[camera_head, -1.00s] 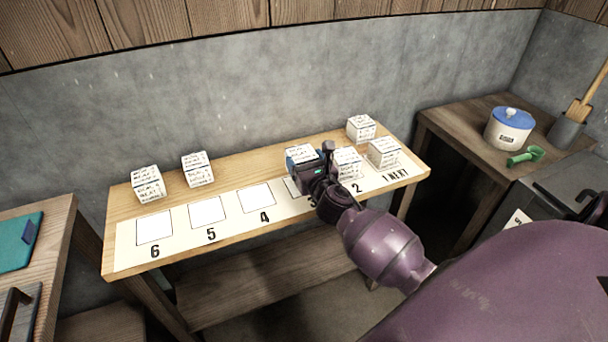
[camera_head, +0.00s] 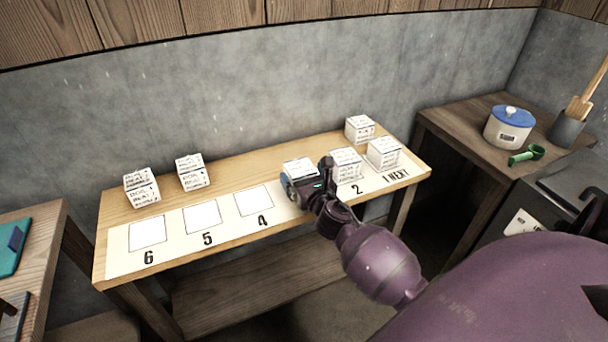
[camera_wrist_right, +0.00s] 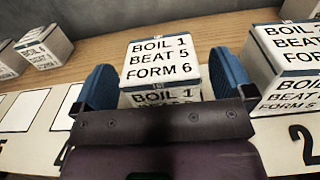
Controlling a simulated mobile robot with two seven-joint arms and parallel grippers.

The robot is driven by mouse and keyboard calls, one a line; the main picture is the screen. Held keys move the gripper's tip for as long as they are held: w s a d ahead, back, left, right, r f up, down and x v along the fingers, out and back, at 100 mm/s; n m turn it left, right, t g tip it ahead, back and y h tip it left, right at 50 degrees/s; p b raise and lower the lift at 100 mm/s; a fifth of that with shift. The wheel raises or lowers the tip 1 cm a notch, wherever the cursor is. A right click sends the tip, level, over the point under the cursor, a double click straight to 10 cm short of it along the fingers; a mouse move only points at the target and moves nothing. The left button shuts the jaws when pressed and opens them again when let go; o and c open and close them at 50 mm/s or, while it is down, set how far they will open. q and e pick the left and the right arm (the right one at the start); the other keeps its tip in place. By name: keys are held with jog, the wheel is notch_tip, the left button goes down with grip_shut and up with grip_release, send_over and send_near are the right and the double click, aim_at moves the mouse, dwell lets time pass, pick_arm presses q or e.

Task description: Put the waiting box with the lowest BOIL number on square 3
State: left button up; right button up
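A white box (camera_head: 300,166), reading BOIL 1, BEAT 5, FORM 6 in the right wrist view (camera_wrist_right: 160,62), stands at square 3, whose number is hidden behind my right gripper (camera_head: 302,187). The blue fingers (camera_wrist_right: 165,80) are on either side of this box, with a narrow gap at the right; the gripper looks open. Another box (camera_head: 346,164) stands on square 2; its top starts with BOIL 2 in the wrist view (camera_wrist_right: 298,45). A box (camera_head: 383,152) stands on square 1. Two boxes (camera_head: 141,187) (camera_head: 191,171) stand behind the strip at left, one (camera_head: 359,128) at back right. My left gripper is not visible.
The white strip (camera_head: 180,252) has bare squares 4 (camera_head: 254,201), 5 (camera_head: 202,217) and 6 (camera_head: 147,234). A grey wall (camera_head: 240,100) rises behind the bench. A side table at right holds a blue-lidded pot (camera_head: 508,128) and a green scoop (camera_head: 527,155).

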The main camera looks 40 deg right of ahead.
jog(key=shift+s+r, duration=0.15)
jog(key=shift+r, duration=0.05)
jog(key=v, duration=1.2)
jog(key=s+a+f+m+g+y, duration=0.1)
jog(key=s+a+f+m+g, duration=0.1)
jog(key=m, duration=0.8)
jog(key=s+a+f+m+g+y, duration=0.1)
jog(key=s+a+f+m+g, duration=0.1)
jog(key=s+a+f+m, duration=0.2)
jog(key=s+a+f+m+g+y, duration=0.2)
jog(key=s+f+m, duration=0.5)
jog(key=m, duration=1.1)
jog(key=s+a, duration=0.1)
jog(key=s, duration=0.2)
jog(key=shift+s+f+g, duration=0.3)
jog(key=shift+s+f, duration=0.1)
jog(key=shift+p, duration=0.3)
jog(key=shift+r, duration=0.1)
